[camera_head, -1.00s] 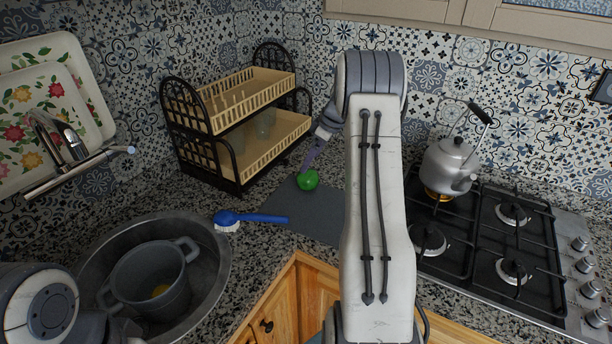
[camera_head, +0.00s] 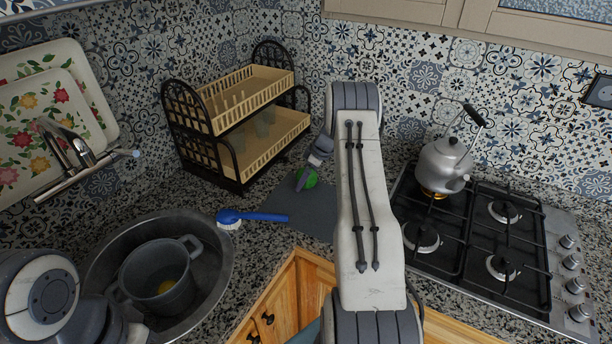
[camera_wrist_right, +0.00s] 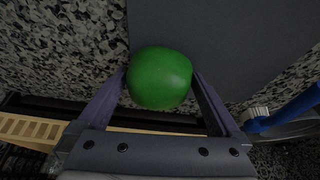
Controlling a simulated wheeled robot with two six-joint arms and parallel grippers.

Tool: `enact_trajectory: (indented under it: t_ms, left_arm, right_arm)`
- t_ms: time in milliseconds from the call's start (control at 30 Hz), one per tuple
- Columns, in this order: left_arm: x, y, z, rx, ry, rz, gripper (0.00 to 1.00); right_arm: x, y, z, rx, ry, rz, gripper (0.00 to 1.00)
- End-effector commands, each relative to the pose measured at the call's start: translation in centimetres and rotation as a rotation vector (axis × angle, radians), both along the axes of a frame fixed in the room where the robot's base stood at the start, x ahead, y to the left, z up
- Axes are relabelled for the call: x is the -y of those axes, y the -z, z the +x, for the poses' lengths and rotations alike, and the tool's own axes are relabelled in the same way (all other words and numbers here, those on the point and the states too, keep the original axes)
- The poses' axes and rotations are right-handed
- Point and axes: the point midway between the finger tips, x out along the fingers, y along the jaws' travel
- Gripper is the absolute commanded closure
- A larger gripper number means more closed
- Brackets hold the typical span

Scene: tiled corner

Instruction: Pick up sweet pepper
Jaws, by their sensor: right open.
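The green sweet pepper (camera_head: 311,179) lies at the back left part of a dark grey mat on the counter, partly hidden by my right gripper. My right gripper (camera_head: 300,184) reaches down to it from the right arm. In the right wrist view the pepper (camera_wrist_right: 160,78) sits between the two purple fingers of the open gripper (camera_wrist_right: 160,84), one finger on each side. I cannot tell whether the fingers touch it. My left arm shows at the lower left of the head view, but its fingers are out of view.
The dark mat (camera_head: 318,220) has bare room in front of the pepper. A blue brush (camera_head: 262,217) lies at its left edge. A dish rack (camera_head: 240,120) stands behind. A sink with a grey pot (camera_head: 165,292) is left; a stove with a kettle (camera_head: 445,165) is right.

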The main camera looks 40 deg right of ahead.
Motion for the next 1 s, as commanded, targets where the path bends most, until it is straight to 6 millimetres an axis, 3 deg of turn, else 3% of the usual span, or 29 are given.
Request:
enact_trajectory:
  t_ms: [167,300,367,733,1000]
  left_arm:
    - [0.0,0.1,0.0,0.0,0.0,0.0,0.41]
    - [0.0,0.1,0.0,0.0,0.0,0.0,0.41]
    - [0.0,0.1,0.0,0.0,0.0,0.0,0.41]
    - [0.0,0.5,0.0,0.0,0.0,0.0,0.41]
    - [0.0,2.6,0.0,0.0,0.001,0.0,0.41]
  right_arm:
    - [0.0,0.0,0.0,0.001,-0.001,-0.001,0.0]
    - [0.0,0.0,0.0,0.0,-0.001,0.0,0.5]
    - [0.0,0.0,0.0,0.0,-0.001,0.0,0.7]
    - [0.0,-0.6,0.1,0.002,-0.001,-0.002,0.7]
    - [0.6,-4.3,-0.5,0.004,0.002,-0.004,0.7]
